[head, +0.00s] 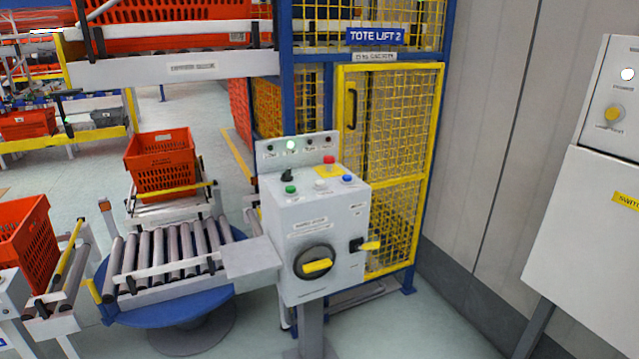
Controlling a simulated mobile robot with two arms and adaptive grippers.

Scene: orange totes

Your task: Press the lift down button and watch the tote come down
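A grey control box (315,225) stands on a post in front of the tote lift (375,36), a blue frame with yellow mesh. On its sloped top are a green button (291,189), a blue button (348,179), a red button (329,159) on a yellow plate and a black selector (287,175). I cannot read which button is lift down. An orange tote (160,163) sits on a low conveyor left of the lift. A large orange tote (165,12) is on the upper conveyor. Neither gripper shows.
A roller turntable (170,250) on a blue base lies left of the control box. Another orange tote (27,240) is at the left edge. A white cabinet (590,240) stands at the right. The floor between box and cabinet is clear.

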